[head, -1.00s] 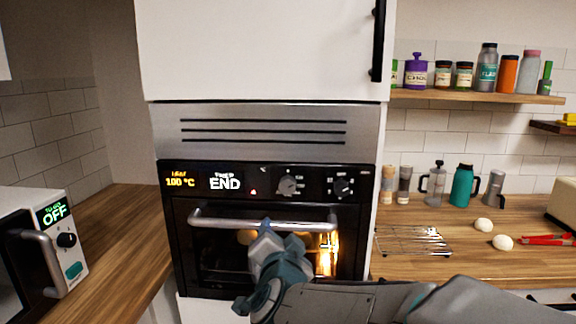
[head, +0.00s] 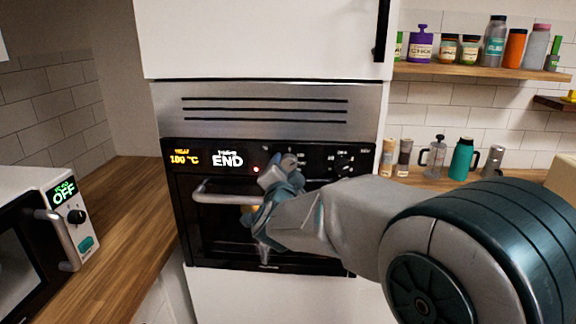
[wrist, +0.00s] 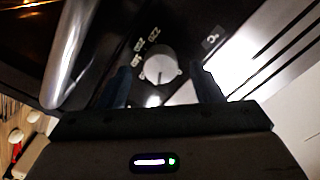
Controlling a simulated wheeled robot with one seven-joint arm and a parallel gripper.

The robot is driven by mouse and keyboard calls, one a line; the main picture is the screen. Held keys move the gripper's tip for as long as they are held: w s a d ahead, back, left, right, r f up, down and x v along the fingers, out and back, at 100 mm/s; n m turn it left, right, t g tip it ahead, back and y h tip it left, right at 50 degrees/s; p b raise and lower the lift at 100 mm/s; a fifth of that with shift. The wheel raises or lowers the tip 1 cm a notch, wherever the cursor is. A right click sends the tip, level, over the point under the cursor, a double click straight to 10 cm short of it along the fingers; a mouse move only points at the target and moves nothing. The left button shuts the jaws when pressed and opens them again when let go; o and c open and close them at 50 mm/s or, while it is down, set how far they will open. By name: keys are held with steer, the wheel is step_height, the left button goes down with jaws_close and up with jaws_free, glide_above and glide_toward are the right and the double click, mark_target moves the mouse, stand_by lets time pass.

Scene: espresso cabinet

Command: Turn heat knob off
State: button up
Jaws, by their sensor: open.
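The built-in oven's black panel (head: 320,173) shows a lit "100 °C" readout (head: 184,158) and a timer reading "END" (head: 227,160). Two knobs sit right of the displays; the right one (head: 342,163) is clear, while the left one is mostly hidden behind my gripper in the head view. In the wrist view a round pale knob (wrist: 160,65) with small printed figures beside it lies between the fingertips. My gripper (wrist: 161,72) is open, one finger on each side of this knob; I cannot tell whether they touch it.
The oven door's bar handle (head: 225,195) runs just below the panel and shows at left in the wrist view. A microwave (head: 40,235) reading "OFF" stands at left on a wooden counter (head: 135,200). Bottles and jars line the right shelf (head: 480,72).

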steer(key=shift+w, duration=1.1)
steer(key=c, duration=1)
steer(key=shift+n, duration=0.3)
steer(key=n+p, duration=0.1)
steer(key=n, duration=0.4)
steer(key=shift+d+r+p, duration=0.1)
steer(key=shift+p, duration=0.3)
steer(key=n+p, duration=0.2)
steer(key=n, duration=0.4)
steer(key=shift+n, duration=0.3)
